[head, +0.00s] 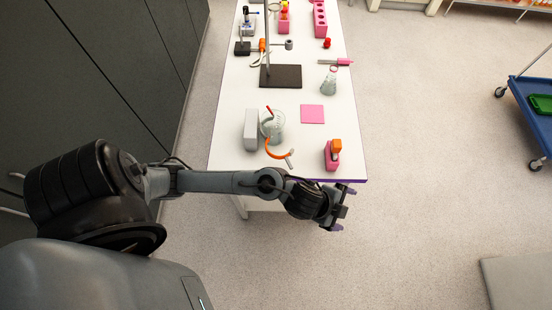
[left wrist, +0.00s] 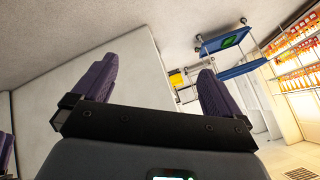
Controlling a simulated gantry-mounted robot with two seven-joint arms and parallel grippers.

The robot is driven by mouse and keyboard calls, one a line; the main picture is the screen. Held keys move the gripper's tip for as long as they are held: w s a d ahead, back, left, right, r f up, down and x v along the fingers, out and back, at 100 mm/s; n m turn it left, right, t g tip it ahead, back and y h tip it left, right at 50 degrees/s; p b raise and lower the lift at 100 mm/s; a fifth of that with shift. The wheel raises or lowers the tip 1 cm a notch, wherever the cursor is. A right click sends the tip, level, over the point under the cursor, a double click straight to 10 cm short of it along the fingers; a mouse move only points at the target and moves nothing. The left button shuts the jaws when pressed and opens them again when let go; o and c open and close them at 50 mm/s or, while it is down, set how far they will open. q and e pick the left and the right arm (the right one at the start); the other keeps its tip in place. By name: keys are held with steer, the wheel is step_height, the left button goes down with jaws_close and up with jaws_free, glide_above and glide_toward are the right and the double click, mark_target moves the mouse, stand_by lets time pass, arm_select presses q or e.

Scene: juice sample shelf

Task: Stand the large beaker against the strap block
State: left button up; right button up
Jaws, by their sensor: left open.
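The large beaker (head: 275,128) is clear glass and stands near the front of the white table, with a thin red rod rising from it. A grey block (head: 251,130), which looks like the strap block, stands close on its left. I cannot tell whether the two touch. My left gripper (head: 344,209) is open and empty past the table's front right corner, well to the right of and in front of the beaker. In the left wrist view its two purple fingers (left wrist: 157,66) are spread with nothing between them. My right gripper is not in view.
An orange curved tube (head: 279,153) lies in front of the beaker. A pink block with an orange top (head: 332,155) stands at the front right corner. A pink square (head: 312,114), a flask (head: 329,82) and a dark stand base (head: 281,76) lie farther back.

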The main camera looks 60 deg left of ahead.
arm_select(q)
steer(key=s+a+n+g+y, duration=0.3)
steer(key=s+a+n, duration=0.7)
steer(key=s, duration=0.5)
steer(key=shift+a+f+g, duration=0.3)
steer(key=shift+a+g, duration=0.25)
steer(key=shift+g, duration=0.05)
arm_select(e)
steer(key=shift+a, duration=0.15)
